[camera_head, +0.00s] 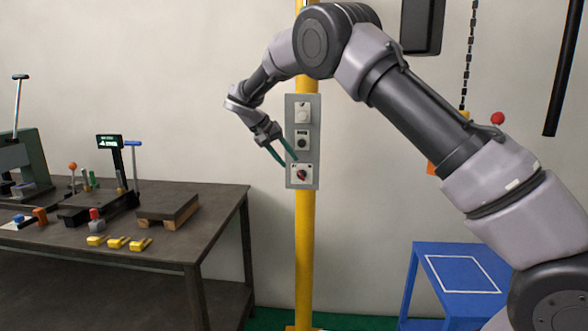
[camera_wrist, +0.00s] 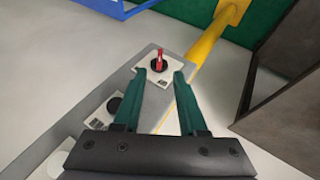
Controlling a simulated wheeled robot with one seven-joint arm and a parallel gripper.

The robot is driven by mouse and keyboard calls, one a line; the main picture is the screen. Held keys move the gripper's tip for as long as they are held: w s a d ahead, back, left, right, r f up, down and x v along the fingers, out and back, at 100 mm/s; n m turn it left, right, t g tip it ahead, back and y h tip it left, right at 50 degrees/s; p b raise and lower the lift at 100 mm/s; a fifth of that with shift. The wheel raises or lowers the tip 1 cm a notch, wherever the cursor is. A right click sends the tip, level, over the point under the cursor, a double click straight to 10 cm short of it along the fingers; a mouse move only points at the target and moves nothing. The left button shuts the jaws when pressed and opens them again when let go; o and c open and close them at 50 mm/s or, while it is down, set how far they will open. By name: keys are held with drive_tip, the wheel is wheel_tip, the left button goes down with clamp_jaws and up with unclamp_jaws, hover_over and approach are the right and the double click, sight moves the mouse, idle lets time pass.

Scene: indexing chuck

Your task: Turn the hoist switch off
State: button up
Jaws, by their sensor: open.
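A grey control panel (camera_head: 312,172) is fixed to a yellow post and carries three stacked controls. The lowest is a rotary switch with a red handle (camera_head: 302,175) on a black base and white plate. It also shows in the wrist view as a red handle (camera_wrist: 159,60). I cannot read the labels, so which control is the hoist switch is not clear. My gripper (camera_head: 289,162) is open and empty, in front of the lower panel. In the wrist view, its green fingers (camera_wrist: 160,73) point towards the red handle, one tip on either side in the picture; no contact shows.
Above sit a black knob (camera_head: 302,143) and a pale knob (camera_head: 303,115). A dark workbench (camera_head: 215,215) with a press, blocks and yellow pieces stands left. A blue table (camera_head: 425,262) stands right, below a hanging chain (camera_head: 469,50). The yellow post (camera_head: 305,250) reaches the floor.

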drive_tip(key=v, duration=0.3)
drive_tip(key=s+d+r+m+g+y, duration=0.1)
drive_tip(key=s+d+r+y, duration=0.15)
drive_tip(key=d+r, duration=0.4)
drive_tip(key=s+d+r+y, duration=0.1)
drive_tip(key=s+d+r, duration=0.25)
drive_tip(key=d, duration=0.65)
drive_tip(key=s+d+r+m+g+y, duration=0.1)
drive_tip(key=s+d+r+y, duration=0.2)
drive_tip(key=d, duration=0.5)
drive_tip(key=s+d+m+t, duration=0.1)
drive_tip(key=s+d, duration=0.4)
drive_tip(key=s, duration=0.7)
drive_tip(key=s+d+m+t+y, duration=0.1)
drive_tip(key=s+d, duration=0.5)
drive_tip(key=s, duration=0.6)
drive_tip(key=m+t, duration=0.1)
drive_tip(key=t, duration=0.1)
drive_tip(key=shift+s+d+r+t, duration=0.25)
drive_tip(key=shift+d+r+t, duration=0.05)
drive_tip(key=shift+r, duration=0.05)
